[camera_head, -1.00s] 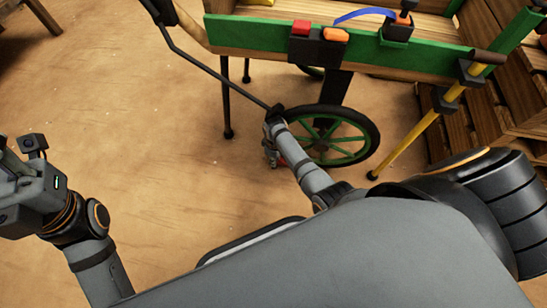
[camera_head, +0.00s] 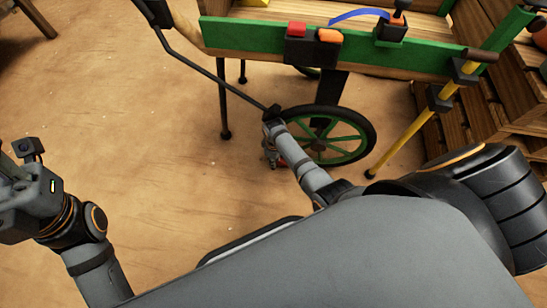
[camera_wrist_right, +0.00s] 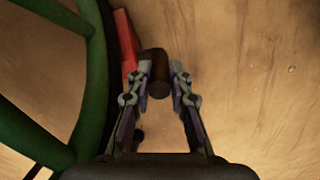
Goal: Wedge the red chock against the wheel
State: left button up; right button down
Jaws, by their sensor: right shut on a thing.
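The wheel (camera_head: 371,130) is a dark tyre with green spokes under the green-sided cart. It also fills the left of the right wrist view (camera_wrist_right: 94,85). The red chock (camera_wrist_right: 127,42) lies low by the floor, close beside the tyre; I cannot tell if they touch. My right gripper (camera_wrist_right: 158,80) is shut on the chock's dark brown handle (camera_wrist_right: 157,72). In the head view the right gripper (camera_head: 271,157) is low at the wheel's left side, and the chock is mostly hidden. My left gripper (camera_head: 18,195) is at the left edge, away from the cart; its fingers are not clear.
The cart's green side board (camera_head: 250,38) stands above the wheel. A black leg (camera_head: 224,110) is left of it and a yellow pole (camera_head: 405,140) right of it. Wooden crates (camera_head: 490,105) stand at the right. The floor (camera_head: 150,110) at left is clear.

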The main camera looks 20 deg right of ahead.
jog(key=shift+d+f, duration=0.1)
jog(key=shift+d, duration=0.1)
jog(key=c, duration=1.1)
grip_release()
jog(key=shift+c, duration=0.2)
jog(key=shift+f, duration=0.1)
notch_tip(320, 180, up, 12)
jog(key=shift+a+r, duration=0.1)
